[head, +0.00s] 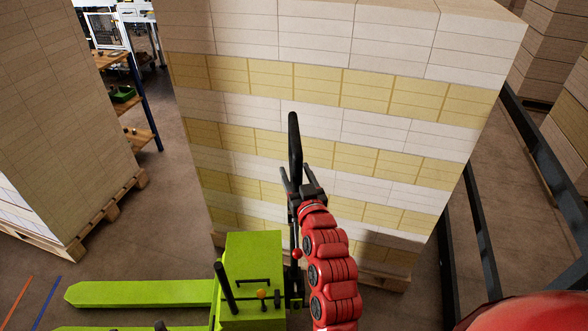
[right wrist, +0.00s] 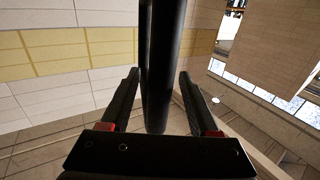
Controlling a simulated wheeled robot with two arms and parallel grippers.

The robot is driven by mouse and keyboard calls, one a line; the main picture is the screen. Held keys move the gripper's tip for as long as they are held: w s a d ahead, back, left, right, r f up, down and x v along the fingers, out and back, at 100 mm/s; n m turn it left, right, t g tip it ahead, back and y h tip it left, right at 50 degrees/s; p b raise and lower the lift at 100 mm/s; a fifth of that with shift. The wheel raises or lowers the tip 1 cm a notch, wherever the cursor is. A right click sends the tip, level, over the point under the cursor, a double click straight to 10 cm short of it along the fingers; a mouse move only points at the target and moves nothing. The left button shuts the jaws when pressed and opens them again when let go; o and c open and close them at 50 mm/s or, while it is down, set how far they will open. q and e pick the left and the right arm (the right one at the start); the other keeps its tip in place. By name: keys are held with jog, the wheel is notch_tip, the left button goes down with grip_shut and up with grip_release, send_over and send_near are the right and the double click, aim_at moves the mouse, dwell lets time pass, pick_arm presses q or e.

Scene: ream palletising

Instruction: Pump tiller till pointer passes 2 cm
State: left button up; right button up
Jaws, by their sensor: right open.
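The black tiller (head: 294,143) stands upright at the end of the green pallet truck (head: 250,262), with its looped handle at the top. My right gripper (head: 287,176) is at the tiller's shaft below the loop. In the right wrist view the tiller shaft (right wrist: 160,80) runs between the two open fingers of the right gripper (right wrist: 160,82), with gaps on both sides. A black lever (head: 225,287) and a small orange knob (head: 261,293) are on the truck's body. The pointer cannot be made out clearly. My left gripper is not in view.
A tall stack of white and yellow reams (head: 330,90) on a pallet stands right behind the tiller. Another stack (head: 60,120) stands on a pallet at left. A dark rail (head: 484,240) runs along the right. Floor is free between the stacks.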

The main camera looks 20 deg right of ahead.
jog(key=shift+w+f, duration=0.1)
jog(key=shift+w, duration=0.95)
grip_shut()
dwell(0.7)
